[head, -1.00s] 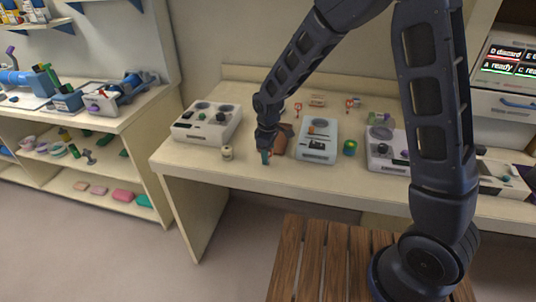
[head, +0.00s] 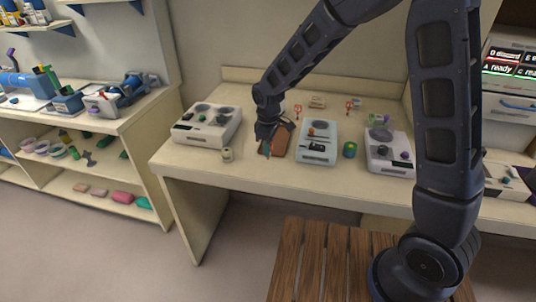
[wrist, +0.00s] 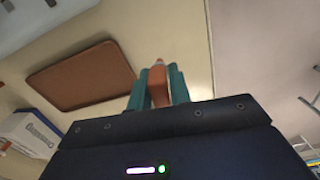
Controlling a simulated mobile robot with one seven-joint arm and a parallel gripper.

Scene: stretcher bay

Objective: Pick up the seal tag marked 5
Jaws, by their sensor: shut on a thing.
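My gripper (head: 267,147) is over the brown tray (head: 280,144) on the bench, between the left and middle devices. In the wrist view, its teal fingers (wrist: 157,84) are shut on a small orange-brown piece (wrist: 158,90), which stands up between them. No mark can be read on the piece, so I cannot tell whether it is the seal tag marked 5. The brown tray also shows in the wrist view (wrist: 82,76), flat and apparently empty, beside the fingers.
A white device (head: 190,136) stands left and a pale blue one (head: 318,155) right of the tray. A cream roll (head: 227,155) and a green-yellow cylinder (head: 350,149) stand near the front edge. Small red-handled items (head: 298,111) lie behind.

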